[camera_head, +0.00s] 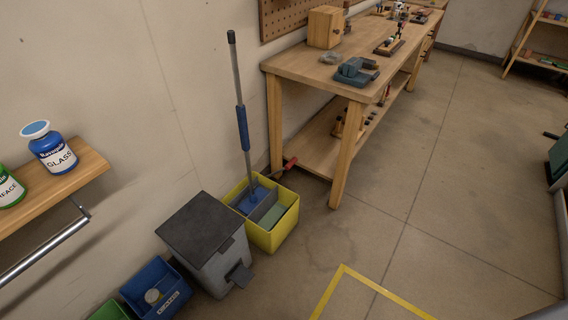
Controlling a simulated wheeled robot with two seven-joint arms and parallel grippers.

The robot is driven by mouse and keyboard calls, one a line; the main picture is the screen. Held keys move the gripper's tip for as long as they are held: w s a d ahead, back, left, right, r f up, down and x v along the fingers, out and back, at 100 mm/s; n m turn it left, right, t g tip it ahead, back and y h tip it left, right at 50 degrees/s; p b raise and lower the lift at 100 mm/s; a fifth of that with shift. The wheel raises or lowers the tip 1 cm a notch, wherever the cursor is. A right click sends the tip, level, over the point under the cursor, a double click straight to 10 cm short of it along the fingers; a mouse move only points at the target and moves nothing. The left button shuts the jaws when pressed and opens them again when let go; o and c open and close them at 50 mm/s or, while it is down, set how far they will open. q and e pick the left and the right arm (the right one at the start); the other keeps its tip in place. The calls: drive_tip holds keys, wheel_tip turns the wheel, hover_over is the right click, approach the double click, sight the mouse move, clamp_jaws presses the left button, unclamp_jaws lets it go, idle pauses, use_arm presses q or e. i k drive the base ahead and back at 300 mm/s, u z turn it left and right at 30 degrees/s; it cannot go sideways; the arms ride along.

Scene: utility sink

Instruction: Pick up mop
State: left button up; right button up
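The mop (243,120) stands nearly upright by the wall, with a grey pole, a dark top end and a blue sleeve midway.
A grey lidded bin (207,240) stands left of the bucket, with a blue bin (157,290) beyond it. A wooden workbench (330,75) with tools stands close behind the bucket. A wall shelf (52,186) holds bottles at left.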

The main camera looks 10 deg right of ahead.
sight(257, 196)
drive_tip(key=z, duration=3.9)
drive_tip(key=k, duration=1.05)
drive_tip(key=u, duration=0.5)
